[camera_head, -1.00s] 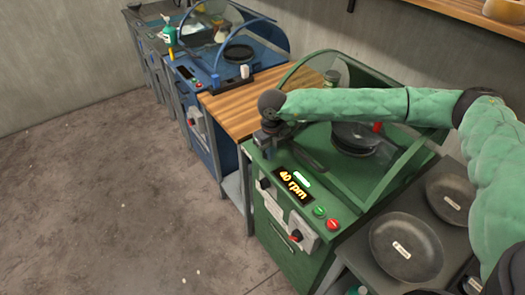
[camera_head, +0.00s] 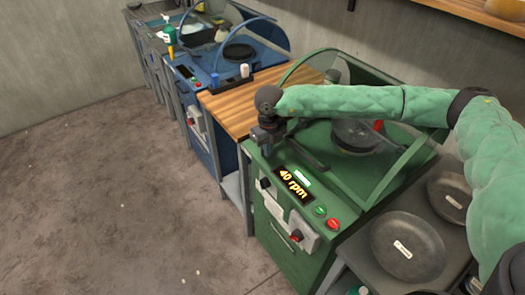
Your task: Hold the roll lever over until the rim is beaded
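The green spinning machine (camera_head: 345,192) stands at centre right, its display (camera_head: 293,184) reading 40 rpm. A dark round workpiece (camera_head: 352,136) sits inside it, behind the clear guard and partly covered by my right arm. My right gripper (camera_head: 265,143) points down at the machine's left front corner, by a dark bar (camera_head: 306,155) that runs back toward the workpiece. The roll lever is not clearly visible; the gripper may cover it. The fingers are small and dark, so I cannot tell whether they are shut on anything. My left gripper is out of view.
A wooden bench (camera_head: 236,112) joins the green machine to a blue machine (camera_head: 222,72) at the back. Dark bowls with labels, one nearer (camera_head: 408,247), lie on a grey table at right. A green button (camera_head: 319,210) and red button (camera_head: 333,224) are on the front. The left floor is clear.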

